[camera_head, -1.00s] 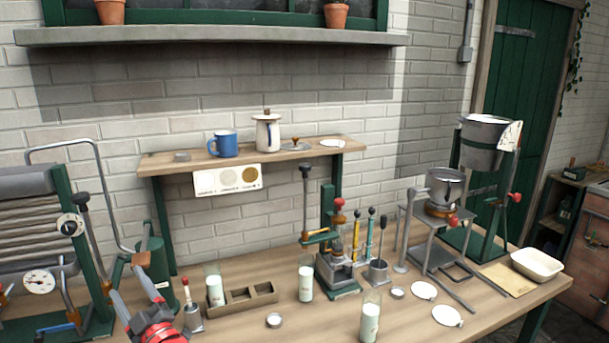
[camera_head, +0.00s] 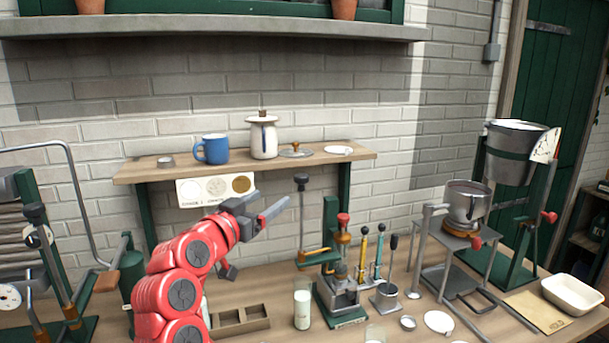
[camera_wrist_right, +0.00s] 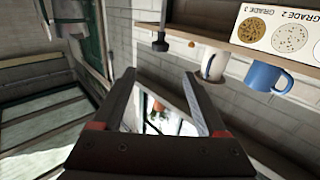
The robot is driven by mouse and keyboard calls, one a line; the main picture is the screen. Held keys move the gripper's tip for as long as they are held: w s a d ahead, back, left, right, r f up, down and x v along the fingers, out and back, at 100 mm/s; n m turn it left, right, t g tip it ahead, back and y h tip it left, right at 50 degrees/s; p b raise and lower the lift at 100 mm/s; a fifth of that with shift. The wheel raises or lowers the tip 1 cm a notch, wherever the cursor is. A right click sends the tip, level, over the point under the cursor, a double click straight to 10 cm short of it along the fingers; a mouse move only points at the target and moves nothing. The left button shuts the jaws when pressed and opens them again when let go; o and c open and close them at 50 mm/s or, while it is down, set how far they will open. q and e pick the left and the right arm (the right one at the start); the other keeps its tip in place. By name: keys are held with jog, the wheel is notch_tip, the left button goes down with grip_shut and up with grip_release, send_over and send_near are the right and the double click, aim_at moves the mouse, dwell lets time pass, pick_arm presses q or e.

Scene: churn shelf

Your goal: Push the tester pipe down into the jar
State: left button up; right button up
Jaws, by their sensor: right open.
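My right gripper (camera_head: 271,199) is raised in front of the wall shelf, open and empty, its fingers pointing right. It also shows open in the right wrist view (camera_wrist_right: 163,88). A green tester stand (camera_head: 331,225) stands right of it on the bench, with a red-knobbed upright part (camera_head: 343,236) above a grey metal base (camera_head: 342,291). I cannot tell for sure which part is the pipe. A glass jar with white contents (camera_head: 302,308) stands just left of that base, below my gripper. Another jar is mostly hidden behind my red arm. My left gripper is not in view.
A black-knobbed lever (camera_head: 301,215) rises left of the stand. A wooden rack (camera_head: 240,322) lies beside my arm. The wall shelf (camera_head: 330,159) holds a blue mug (camera_head: 212,149) and a white pot (camera_head: 263,137). A metal pot on a stand (camera_head: 466,203) is at right.

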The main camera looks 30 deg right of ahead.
aim_at(298, 181)
jog(key=p+x, duration=0.3)
jog(key=x, duration=1.3)
jog(key=shift+w+f+p, duration=0.1)
jog(key=shift+f+p, duration=0.05)
jog(key=shift+p, duration=0.15)
jog(key=shift+a, duration=0.1)
grip_shut()
dwell(0.4)
